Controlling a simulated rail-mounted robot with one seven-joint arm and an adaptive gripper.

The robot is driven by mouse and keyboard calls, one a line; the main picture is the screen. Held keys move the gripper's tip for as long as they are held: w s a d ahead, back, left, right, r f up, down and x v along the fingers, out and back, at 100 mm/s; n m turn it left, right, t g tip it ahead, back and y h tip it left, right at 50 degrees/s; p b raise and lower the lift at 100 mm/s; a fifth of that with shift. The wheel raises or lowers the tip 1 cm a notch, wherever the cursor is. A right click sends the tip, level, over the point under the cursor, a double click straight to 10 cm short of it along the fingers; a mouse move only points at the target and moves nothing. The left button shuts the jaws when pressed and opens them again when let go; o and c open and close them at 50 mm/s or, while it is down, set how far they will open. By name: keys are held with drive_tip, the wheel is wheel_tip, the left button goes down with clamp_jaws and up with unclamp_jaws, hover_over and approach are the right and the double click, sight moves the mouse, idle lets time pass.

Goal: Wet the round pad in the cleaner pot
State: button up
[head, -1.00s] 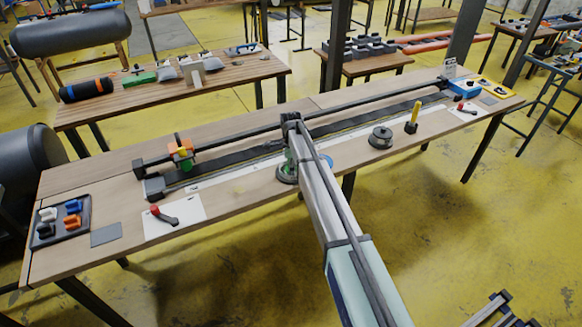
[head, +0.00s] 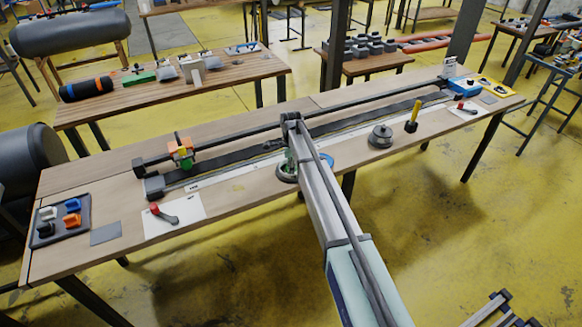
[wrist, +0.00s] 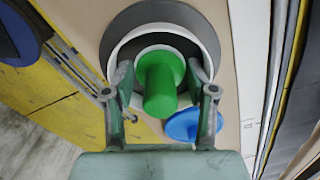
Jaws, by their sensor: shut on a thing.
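My gripper (wrist: 161,82) is shut on the green handle (wrist: 160,92) of the round pad, with one finger on each side. It points down over the white-walled cleaner pot (wrist: 118,52), which has a wide dark ring around it. The green piece's wider lower part sits within the pot's mouth as seen from above; its underside is hidden, so I cannot tell how deep it is. In the head view my gripper (head: 291,160) is over the pot's dark ring (head: 284,178) at the bench's front edge, partly covered by my arm.
A blue disc (wrist: 182,124) lies close beside the pot. A long dark strip (head: 225,172) and a rail run behind on the bench (head: 130,200). To the right stand a dark round weight (head: 380,138) and a yellow-handled tool (head: 412,116). A parts tray (head: 88,222) is at left.

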idle(0.4)
drive_tip(key=shift+r+p, duration=1.35)
drive_tip(key=shift+r, duration=2.15)
